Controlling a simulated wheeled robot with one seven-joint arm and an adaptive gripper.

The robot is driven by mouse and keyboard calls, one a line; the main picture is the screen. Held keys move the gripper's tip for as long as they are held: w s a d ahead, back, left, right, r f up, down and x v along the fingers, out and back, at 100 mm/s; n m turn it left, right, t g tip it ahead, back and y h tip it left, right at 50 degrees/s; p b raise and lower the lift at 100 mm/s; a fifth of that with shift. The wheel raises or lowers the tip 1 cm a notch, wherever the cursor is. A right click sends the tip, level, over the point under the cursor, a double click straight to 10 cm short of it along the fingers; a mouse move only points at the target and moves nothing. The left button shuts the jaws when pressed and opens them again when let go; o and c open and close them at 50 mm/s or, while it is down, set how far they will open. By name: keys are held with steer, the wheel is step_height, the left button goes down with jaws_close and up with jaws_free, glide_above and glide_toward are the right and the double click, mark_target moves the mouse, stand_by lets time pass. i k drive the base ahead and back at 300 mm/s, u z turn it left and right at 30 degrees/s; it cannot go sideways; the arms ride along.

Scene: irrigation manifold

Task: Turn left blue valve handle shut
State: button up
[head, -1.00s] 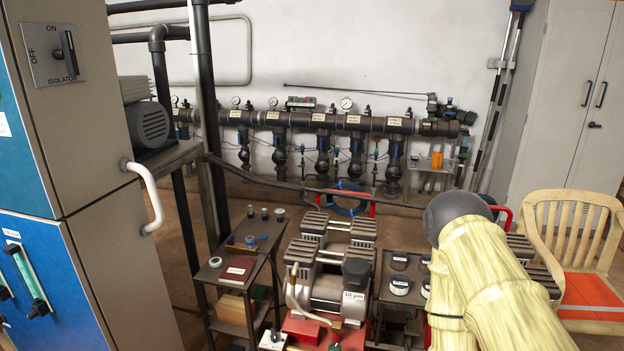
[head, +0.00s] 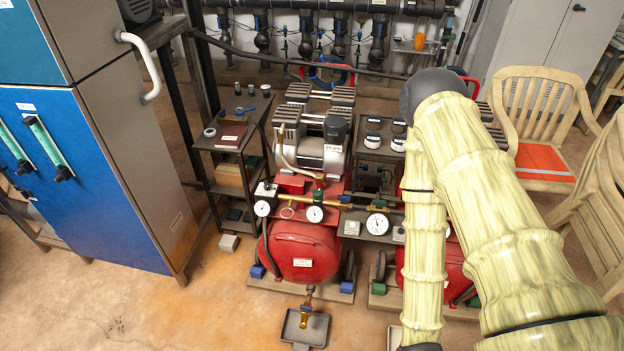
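Small blue valve parts show on the dark pipe manifold (head: 300,5) at the top, cut off by the picture edge; one is on the left drop pipe (head: 262,42). Blue fittings also sit low beside the red tank (head: 303,250), one at its left foot (head: 257,271) and one at its right foot (head: 346,287). I cannot tell which blue part is the left valve handle, or how it is turned. My arm, in a yellowish sleeve, rises at the right, bends at a dark elbow and runs down past the bottom edge. My gripper is not in view.
A compressor (head: 322,153) with round gauges (head: 377,223) stands in the middle. A small shelf (head: 222,138) holds jars and a dark red book. The floor (head: 130,300) at lower left is clear.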

mark_target(343, 198)
steer(key=z, duration=0.65)
steer(key=i, duration=0.95)
steer(key=u, duration=1.8)
steer(key=k, duration=0.55)
steer(key=z, duration=1.1)
